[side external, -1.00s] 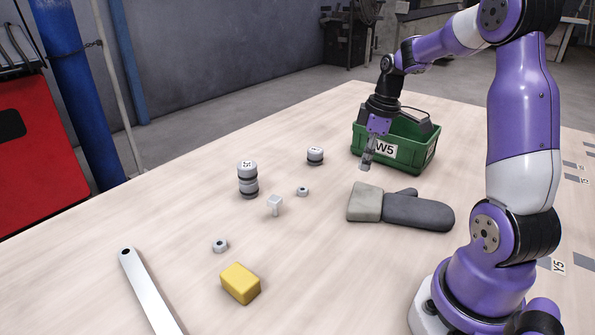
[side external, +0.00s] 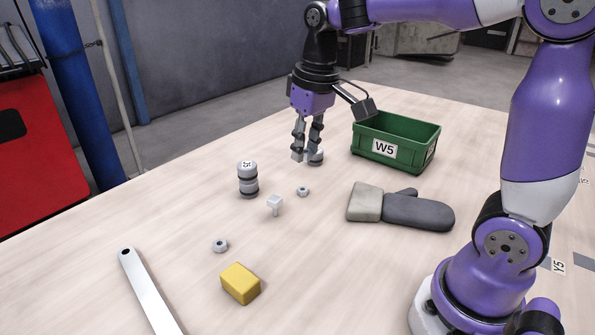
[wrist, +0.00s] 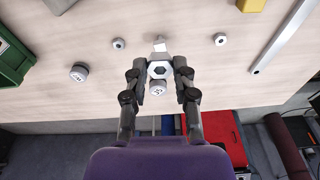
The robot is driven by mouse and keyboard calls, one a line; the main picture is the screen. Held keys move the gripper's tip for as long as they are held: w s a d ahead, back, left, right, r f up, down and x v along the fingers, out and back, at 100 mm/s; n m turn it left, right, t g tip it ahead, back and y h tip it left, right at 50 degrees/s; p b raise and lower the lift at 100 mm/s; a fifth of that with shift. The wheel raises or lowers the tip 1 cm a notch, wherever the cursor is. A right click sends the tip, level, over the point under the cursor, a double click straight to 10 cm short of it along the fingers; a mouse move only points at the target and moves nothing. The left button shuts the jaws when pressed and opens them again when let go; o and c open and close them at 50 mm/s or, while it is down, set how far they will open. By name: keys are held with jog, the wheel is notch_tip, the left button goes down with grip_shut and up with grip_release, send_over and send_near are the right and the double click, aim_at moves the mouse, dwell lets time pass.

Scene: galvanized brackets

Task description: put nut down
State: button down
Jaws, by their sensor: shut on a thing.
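My gripper (side external: 306,157) points down above the table, in front of the short grey weight (side external: 316,158). In the wrist view my gripper (wrist: 159,72) is shut on a grey hex nut (wrist: 158,71), held between the fingertips with its dark hole facing the camera. In the side view I cannot clearly make out the held nut. Two other nuts lie on the table: one near the bolt (side external: 303,191) and one closer to the front (side external: 220,245). They also show in the wrist view, left (wrist: 119,43) and right (wrist: 220,39) of the bolt.
A stacked grey weight (side external: 247,180) and an upright bolt (side external: 274,203) stand mid-table. A green W5 bin (side external: 366,158) is right of my gripper. A grey glove (side external: 420,211), yellow block (side external: 240,284) and metal bar (side external: 147,289) lie nearer. Bare table lies at the left.

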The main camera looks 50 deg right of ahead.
jog(key=w+d+f+m, duration=0.1)
jog(key=w+d+m, duration=0.4)
jog(key=d, duration=0.8)
jog(key=m+h, duration=0.1)
jog(key=m, duration=0.3)
send_over(394, 147)
jog(key=w+a, duration=0.3)
jog(key=w, duration=0.3)
notch_tip(394, 147, down, 6)
jog(key=s+d+f, duration=0.1)
jog(key=d, duration=0.1)
jog(key=s+d+f+m, duration=0.1)
jog(key=s+d, duration=0.1)
jog(key=s+d+f+m+g, duration=0.1)
jog(key=s+d+f, duration=0.1)
jog(key=shift+d, duration=0.2)
jog(key=shift+s+f, duration=0.1)
jog(key=shift+f, duration=0.4)
notch_tip(394, 147, down, 4)
jog(key=shift+f, duration=0.15)
jog(key=c, duration=0.7)
grip_release()
jog(key=shift+o, duration=0.2)
jog(key=shift+w, duration=0.2)
jog(key=shift+r, duration=0.2)
